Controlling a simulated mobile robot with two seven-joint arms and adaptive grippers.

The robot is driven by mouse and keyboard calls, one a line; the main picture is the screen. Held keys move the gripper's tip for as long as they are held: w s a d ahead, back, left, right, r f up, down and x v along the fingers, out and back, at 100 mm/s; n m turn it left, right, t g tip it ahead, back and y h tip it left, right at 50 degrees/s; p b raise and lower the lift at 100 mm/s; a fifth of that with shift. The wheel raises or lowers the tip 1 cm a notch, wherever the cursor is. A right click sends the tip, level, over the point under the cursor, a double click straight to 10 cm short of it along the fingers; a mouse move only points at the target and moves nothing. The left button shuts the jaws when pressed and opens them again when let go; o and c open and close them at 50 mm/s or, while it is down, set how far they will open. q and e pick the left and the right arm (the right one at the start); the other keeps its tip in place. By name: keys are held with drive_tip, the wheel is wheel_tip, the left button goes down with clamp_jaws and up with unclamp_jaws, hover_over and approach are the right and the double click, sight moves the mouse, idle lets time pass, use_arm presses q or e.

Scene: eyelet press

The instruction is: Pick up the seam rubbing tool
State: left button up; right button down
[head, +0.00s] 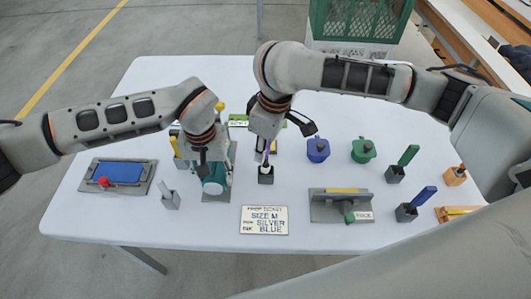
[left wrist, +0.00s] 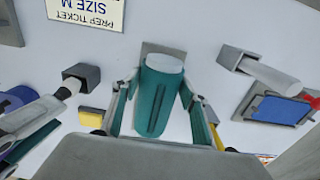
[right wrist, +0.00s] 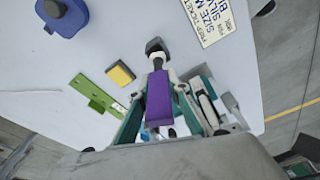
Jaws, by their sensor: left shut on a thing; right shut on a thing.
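My right gripper (head: 265,150) is shut on a purple-handled tool (right wrist: 158,102). The tool stands roughly upright, with a pale part towards a small dark grey holder (head: 266,176); I cannot tell whether it is still inside. My left gripper (head: 212,170) is shut on the teal cylinder (left wrist: 158,95) on the grey plate of the press (head: 216,193). The cylinder's pale round end shows in the left wrist view. A white-handled tool (head: 168,190) leans in another grey holder (head: 172,202) to the left. No label tells which tool is the seam rubber.
A ticket (head: 264,220) reads size M, silver, blue. A blue pad tray (head: 118,172) lies left. A grey fixture (head: 325,211), blue pot (head: 318,150), green pot (head: 363,150) and holders with green (head: 408,156) and blue (head: 424,196) handles stand right. The front table edge is clear.

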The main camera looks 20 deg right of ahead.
sight(266, 157)
drive_tip(key=shift+r, duration=0.1)
wheel_tip(266, 157, up, 10)
idle(0.5)
drive_tip(key=m, duration=0.2)
drive_tip(key=f+m, duration=0.1)
drive_tip(key=shift+f+m+h, duration=0.2)
drive_tip(key=shift+m+h, duration=0.1)
drive_tip(key=shift+m, duration=0.1)
drive_tip(key=m, duration=0.1)
drive_tip(key=f+m, duration=0.1)
drive_tip(key=m, duration=0.1)
drive_tip(key=shift+d+h, duration=0.15)
drive_tip(key=shift+h, duration=0.15)
drive_tip(key=m, duration=0.2)
drive_tip(key=f+m, duration=0.1)
drive_tip(key=m, duration=0.3)
drive_tip(key=shift+w+d+f+h, duration=0.1)
drive_tip(key=shift+d+f+h, duration=0.15)
drive_tip(key=shift+h, duration=0.05)
drive_tip(key=shift+f+t, duration=0.15)
drive_tip(key=shift+t, duration=0.15)
drive_tip(key=shift+m, duration=0.3)
wheel_tip(266, 157, down, 10)
drive_tip(key=shift+r, duration=0.1)
